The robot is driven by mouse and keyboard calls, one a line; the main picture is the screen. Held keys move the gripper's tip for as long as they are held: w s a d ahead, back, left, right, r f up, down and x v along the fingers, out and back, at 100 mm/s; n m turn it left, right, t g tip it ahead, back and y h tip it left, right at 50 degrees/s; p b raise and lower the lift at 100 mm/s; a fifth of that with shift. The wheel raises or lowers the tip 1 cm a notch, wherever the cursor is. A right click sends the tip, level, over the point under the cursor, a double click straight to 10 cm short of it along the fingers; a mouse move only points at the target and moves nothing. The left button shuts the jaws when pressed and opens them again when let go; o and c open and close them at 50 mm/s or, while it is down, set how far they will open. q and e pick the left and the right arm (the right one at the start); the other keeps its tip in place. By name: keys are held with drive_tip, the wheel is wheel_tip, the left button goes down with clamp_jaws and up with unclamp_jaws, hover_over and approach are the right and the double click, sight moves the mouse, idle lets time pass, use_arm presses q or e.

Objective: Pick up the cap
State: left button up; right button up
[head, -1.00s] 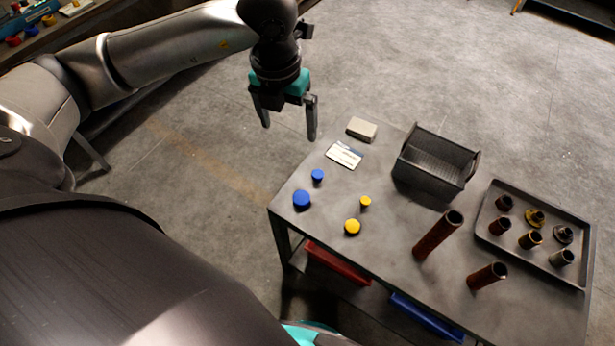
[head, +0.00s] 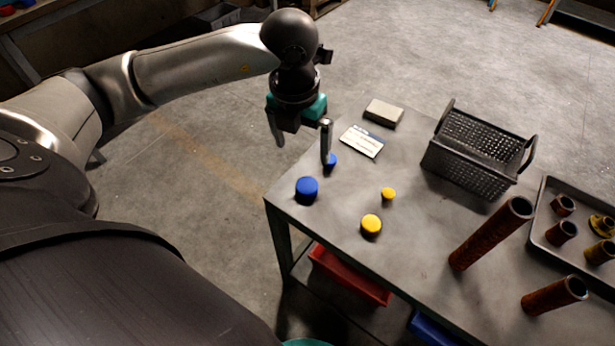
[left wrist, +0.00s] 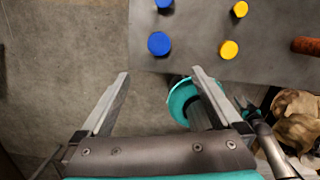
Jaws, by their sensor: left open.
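Several caps stand on the grey table (head: 330,235). A large blue cap (head: 307,189) is near the table's left corner, and a small blue cap (head: 331,161) is behind it, partly covered by a gripper finger. A large yellow cap (head: 371,225) and a small yellow cap (head: 388,194) stand to their right. My left gripper (head: 303,150) is open and empty, above the table's left edge. In the left wrist view, the large blue cap (left wrist: 159,43) is ahead of the open fingers (left wrist: 160,85), with the yellow caps to its right. My right gripper is not in view.
A white card (head: 361,141) and a grey block (head: 384,113) lie at the back. A black basket (head: 478,150) stands right of them. Two rusty pipes (head: 490,235) stand upright front right, beside a tray (head: 543,212) of fittings. Red and blue bins are below.

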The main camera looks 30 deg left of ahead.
use_arm(q)
drive_tip(key=b, duration=0.2)
approach(307, 185)
drive_tip(key=shift+s+d+f, duration=0.1)
drive_tip(key=shift+s+f, duration=0.15)
drive_tip(key=shift+f, duration=0.3)
wheel_tip(307, 185, down, 2)
drive_tip(key=shift+w+b, duration=0.15)
drive_tip(key=shift+b, duration=0.15)
drive_tip(key=shift+f, duration=0.15)
drive_tip(key=shift+w+f, duration=0.1)
drive_tip(key=shift+f, duration=0.25)
drive_tip(key=f, duration=0.1)
drive_tip(key=w+f+b, duration=0.1)
drive_tip(key=shift+f, duration=0.25)
drive_tip(key=shift+f+b, duration=0.5)
drive_tip(key=shift+f, duration=0.45)
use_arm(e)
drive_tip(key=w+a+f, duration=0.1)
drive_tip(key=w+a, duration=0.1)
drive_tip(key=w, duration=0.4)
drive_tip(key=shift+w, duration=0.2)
use_arm(q)
drive_tip(key=shift+c, duration=0.3)
drive_tip(key=c, duration=1.4)
